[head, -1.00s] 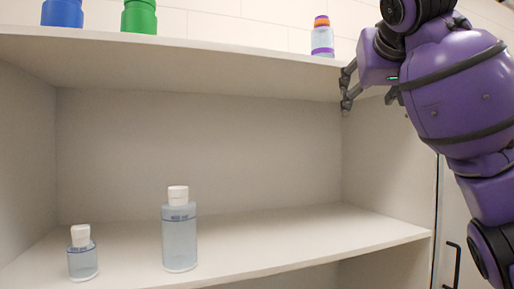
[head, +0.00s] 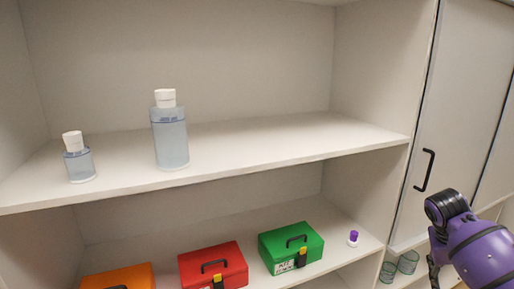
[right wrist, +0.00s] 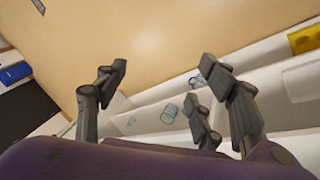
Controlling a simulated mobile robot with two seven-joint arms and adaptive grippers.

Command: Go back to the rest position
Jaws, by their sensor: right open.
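My right gripper (right wrist: 158,86) is open and empty in the right wrist view, with its fingers spread apart. In the head view my purple right arm comes in at the lower right, and part of the right gripper (head: 433,272) shows there, clear of the shelves. My left gripper is in neither view.
A small bottle (head: 79,160) and a taller bottle (head: 171,138) stand on the middle shelf. Below are orange (head: 120,277), red (head: 214,264) and green (head: 291,244) cases and a small purple-topped bottle (head: 353,238). Glass jars (head: 408,262) stand near my right arm. A cabinet door handle (head: 424,170) sticks out.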

